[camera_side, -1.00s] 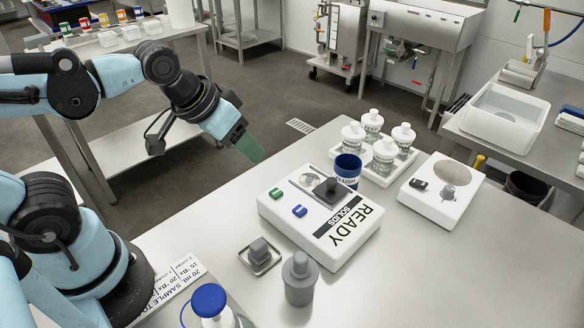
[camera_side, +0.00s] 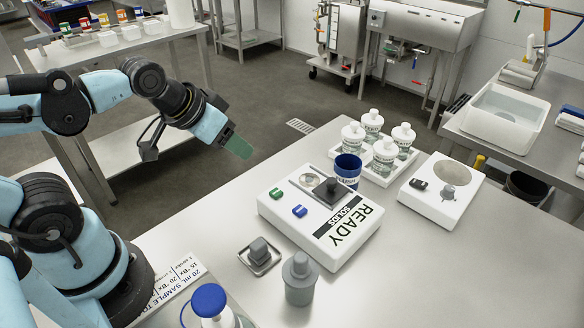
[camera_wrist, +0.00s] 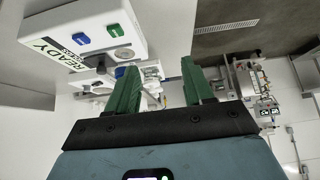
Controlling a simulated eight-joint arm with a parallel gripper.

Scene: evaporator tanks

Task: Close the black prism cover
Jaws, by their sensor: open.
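The white instrument (camera_side: 335,232) marked READY and SOLIDS stands on the steel table in the side view. It also shows at the upper left of the wrist view (camera_wrist: 80,22). The black prism cover (camera_side: 333,192) is on its top, beside a round metal prism spot (camera_side: 310,180). I cannot tell clearly how far the cover is tilted. My gripper (camera_side: 240,148) has green fingers and is in the air left of the instrument, beyond the table's edge and well apart from the cover. In the wrist view its two fingers (camera_wrist: 160,82) are spread with nothing between them.
A dark blue cup (camera_side: 348,172) stands close behind the instrument, and a tray of white-capped bottles (camera_side: 362,177) is behind that. A white device (camera_side: 436,212) is at the right. A grey bottle (camera_side: 299,290) and a small metal dish (camera_side: 268,267) stand in front.

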